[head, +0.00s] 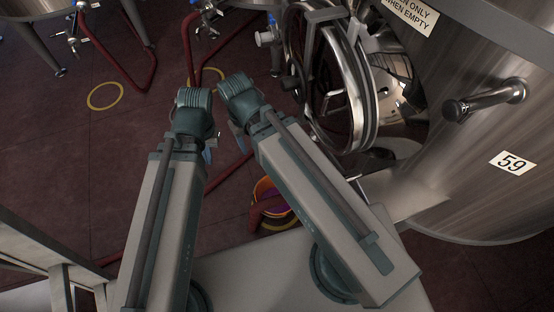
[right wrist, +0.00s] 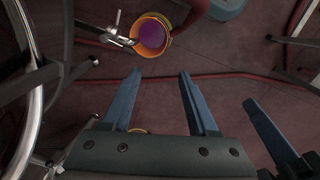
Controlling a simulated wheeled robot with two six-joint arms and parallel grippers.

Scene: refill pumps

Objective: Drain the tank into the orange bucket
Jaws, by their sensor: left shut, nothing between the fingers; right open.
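The tank (head: 480,130), a big steel vessel with the number 59, stands at the right in the head view. Its round door (head: 335,85) stands open. The orange bucket (head: 268,196) is on the floor, partly hidden by my right arm. In the right wrist view the bucket (right wrist: 150,36) has purple inside. A metal valve (right wrist: 118,35) shows at its rim; whether they touch, I cannot tell. My right gripper (right wrist: 162,98) is open and empty, with the bucket beyond its fingertips. My left gripper (head: 210,152) is shut and empty, mostly hidden behind its wrist.
Red hoses (head: 150,75) run over the dark red floor. Other tanks (head: 35,12) on legs stand at the back, with valves (head: 78,40). A yellow ring (head: 105,95) marks the floor. A blue object (right wrist: 230,8) lies near the bucket. The floor at left is mostly clear.

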